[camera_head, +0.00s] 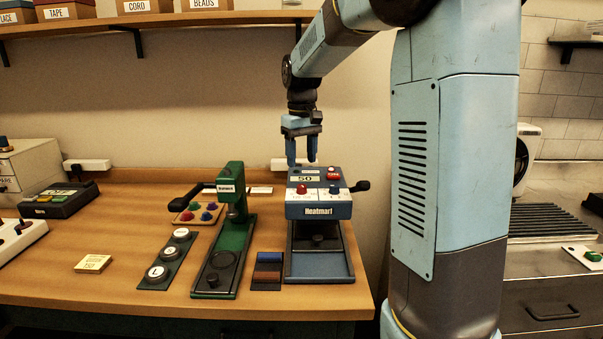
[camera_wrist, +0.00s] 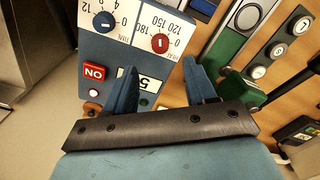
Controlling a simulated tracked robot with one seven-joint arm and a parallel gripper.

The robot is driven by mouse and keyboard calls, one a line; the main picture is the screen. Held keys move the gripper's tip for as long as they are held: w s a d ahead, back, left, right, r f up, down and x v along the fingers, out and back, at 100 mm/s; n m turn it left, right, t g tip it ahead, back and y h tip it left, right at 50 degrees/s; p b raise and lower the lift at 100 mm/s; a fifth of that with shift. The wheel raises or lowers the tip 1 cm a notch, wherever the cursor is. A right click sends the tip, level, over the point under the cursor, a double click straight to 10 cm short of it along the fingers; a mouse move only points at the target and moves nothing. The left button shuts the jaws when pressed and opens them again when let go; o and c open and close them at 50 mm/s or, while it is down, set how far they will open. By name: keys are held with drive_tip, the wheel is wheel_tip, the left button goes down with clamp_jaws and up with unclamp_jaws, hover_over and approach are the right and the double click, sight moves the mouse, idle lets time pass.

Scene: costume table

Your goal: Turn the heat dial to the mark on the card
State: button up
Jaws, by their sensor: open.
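The heat press (camera_head: 319,211), blue-grey and marked Heatmart, stands on the right part of the table. The display (camera_head: 304,179) reads 50. A small yellow card (camera_head: 93,263) lies at the table's left front; its writing is too small to read. My gripper (camera_head: 302,161) is open and empty, pointing down above the press's back, apart from the dial.
A red ON button (camera_wrist: 93,72) is on the press top. A dark side handle (camera_head: 360,186) sticks out right. The green press (camera_head: 232,240) stands to the left, beside a strip of round dies (camera_head: 168,258) and colour swatches (camera_head: 267,271). The table's left front is mostly clear.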

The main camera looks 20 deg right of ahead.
wheel_tip(320, 180, up, 6)
drive_tip(key=shift+f, duration=0.1)
idle(0.5)
drive_tip(key=s+f+m+t, duration=0.1)
drive_tip(key=s+f+t, duration=0.1)
drive_tip(key=s, duration=1.2)
drive_tip(key=s+f+m+t, duration=0.1)
drive_tip(key=s+f+t, duration=0.2)
drive_tip(key=s, duration=1.1)
drive_tip(key=shift+s+a+m+t, duration=0.25)
drive_tip(key=shift+s+m+t, duration=0.05)
drive_tip(key=shift+s+m, duration=0.1)
drive_tip(key=shift+c, duration=0.2)
